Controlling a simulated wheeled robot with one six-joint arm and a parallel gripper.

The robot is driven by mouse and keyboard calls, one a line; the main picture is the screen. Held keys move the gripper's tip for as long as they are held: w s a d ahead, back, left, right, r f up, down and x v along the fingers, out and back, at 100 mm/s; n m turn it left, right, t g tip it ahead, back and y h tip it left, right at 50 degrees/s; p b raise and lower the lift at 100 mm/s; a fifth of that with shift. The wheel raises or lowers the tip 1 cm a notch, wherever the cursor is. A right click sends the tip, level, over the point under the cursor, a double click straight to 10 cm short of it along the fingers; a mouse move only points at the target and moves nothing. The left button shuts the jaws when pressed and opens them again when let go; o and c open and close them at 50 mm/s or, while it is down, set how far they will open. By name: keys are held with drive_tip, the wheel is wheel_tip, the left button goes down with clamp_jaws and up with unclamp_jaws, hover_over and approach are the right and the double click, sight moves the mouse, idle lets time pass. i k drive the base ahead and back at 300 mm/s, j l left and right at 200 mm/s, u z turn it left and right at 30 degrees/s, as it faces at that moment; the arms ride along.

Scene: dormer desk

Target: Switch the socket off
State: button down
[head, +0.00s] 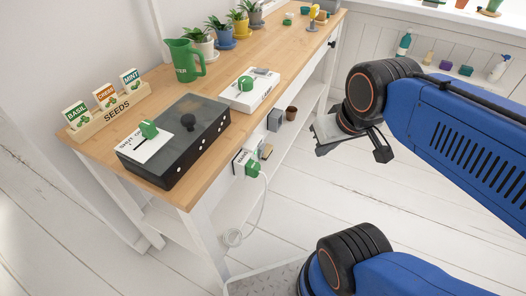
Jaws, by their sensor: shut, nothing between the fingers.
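A white socket plate (239,161) with dark lettering, too small to read, is at the desk's front, below the desktop edge. A green plug (253,169) sits at it, and a white cord (262,205) hangs from there towards the floor. A small tan piece (267,151) shows beside it. I cannot make out the socket's switch or its position. My gripper (374,147) is shut and empty, in the air to the right of the socket and well apart from it.
On the wooden desk (165,80) stand a dark box (185,150) with a green knob, a white box (250,96) with a green knob, a green jug (184,58), a seed rack (108,108) and potted plants.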

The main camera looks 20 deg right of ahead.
sight(261, 153)
drive_tip(key=k+l+z, duration=0.25)
drive_tip(key=k+l, duration=0.4)
drive_tip(key=k, duration=0.15)
